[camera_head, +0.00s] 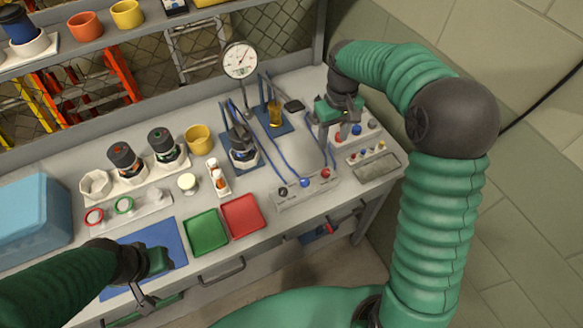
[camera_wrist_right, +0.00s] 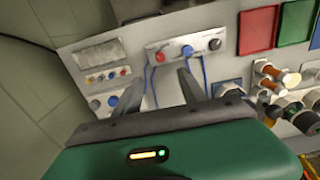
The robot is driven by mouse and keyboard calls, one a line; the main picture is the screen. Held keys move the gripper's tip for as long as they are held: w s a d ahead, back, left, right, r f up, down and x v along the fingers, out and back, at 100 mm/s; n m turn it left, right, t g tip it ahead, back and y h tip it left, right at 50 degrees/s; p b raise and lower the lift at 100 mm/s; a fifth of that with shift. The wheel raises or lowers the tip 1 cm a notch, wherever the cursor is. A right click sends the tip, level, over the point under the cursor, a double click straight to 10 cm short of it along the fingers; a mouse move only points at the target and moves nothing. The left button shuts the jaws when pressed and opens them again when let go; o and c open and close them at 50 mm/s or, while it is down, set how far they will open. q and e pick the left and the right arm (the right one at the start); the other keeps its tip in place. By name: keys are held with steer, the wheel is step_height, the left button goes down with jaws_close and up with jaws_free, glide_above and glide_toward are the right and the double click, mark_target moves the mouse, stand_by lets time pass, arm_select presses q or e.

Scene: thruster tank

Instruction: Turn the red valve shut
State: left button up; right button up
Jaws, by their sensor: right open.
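A red knob (camera_head: 325,172) sits at the right end of a grey control panel (camera_head: 290,200), beside a blue knob (camera_head: 305,182). In the right wrist view the same red knob (camera_wrist_right: 214,44) and blue knob (camera_wrist_right: 187,50) show near the top. A second red knob (camera_head: 340,137) is on a panel near my right gripper, beside other blue knobs. I cannot tell which is the valve. My right gripper (camera_head: 325,128) is open and empty above the back right of the bench; its fingers (camera_wrist_right: 160,82) show apart. My left gripper (camera_head: 150,280) is over the blue mat; its jaws are unclear.
A pressure gauge (camera_head: 240,62) stands at the back. Blue hoses run between the fixtures and the panel. Green (camera_head: 206,231) and red (camera_head: 243,217) trays lie left of the panel. A grey tray (camera_head: 377,167) is at the right edge. Jars and cups stand to the left.

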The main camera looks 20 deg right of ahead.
steer(key=p, duration=0.1)
glide_toward(326, 171)
step_height(326, 171, down, 9)
steer(key=shift+r, duration=0.1)
jaws_close()
stand_by(0.4)
